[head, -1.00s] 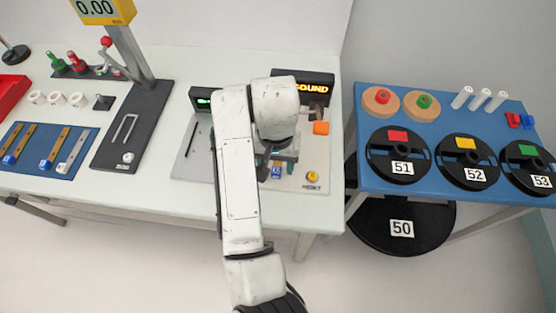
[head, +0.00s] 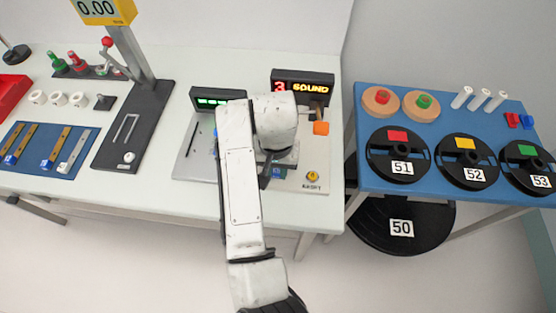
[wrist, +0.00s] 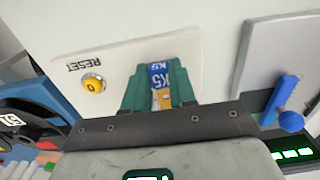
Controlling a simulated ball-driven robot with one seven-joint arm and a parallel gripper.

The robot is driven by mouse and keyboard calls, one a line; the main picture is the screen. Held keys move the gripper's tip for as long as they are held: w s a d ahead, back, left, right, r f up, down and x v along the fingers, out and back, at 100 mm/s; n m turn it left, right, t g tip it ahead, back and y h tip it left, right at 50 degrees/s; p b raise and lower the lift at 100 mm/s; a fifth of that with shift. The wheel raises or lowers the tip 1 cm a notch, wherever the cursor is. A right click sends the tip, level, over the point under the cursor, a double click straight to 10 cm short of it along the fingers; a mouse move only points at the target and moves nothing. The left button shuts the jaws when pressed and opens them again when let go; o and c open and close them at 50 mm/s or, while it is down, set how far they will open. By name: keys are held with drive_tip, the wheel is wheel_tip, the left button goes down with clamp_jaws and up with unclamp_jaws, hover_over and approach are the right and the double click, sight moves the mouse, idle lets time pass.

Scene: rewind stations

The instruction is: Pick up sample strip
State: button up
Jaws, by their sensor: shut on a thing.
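The sample strip (wrist: 160,73) shows in the wrist view between my gripper's two teal fingers. It has a blue end marked K5 and a tan part nearer the palm. My gripper (wrist: 160,88) is shut on it. My wrist hides most of the strip there. I cannot tell whether it touches the plate.
A blue lever (wrist: 285,95) stands close by in the wrist view. More strips lie on a blue mat (head: 80,130). Black reels (head: 398,165) lie on the right table.

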clamp_jaws()
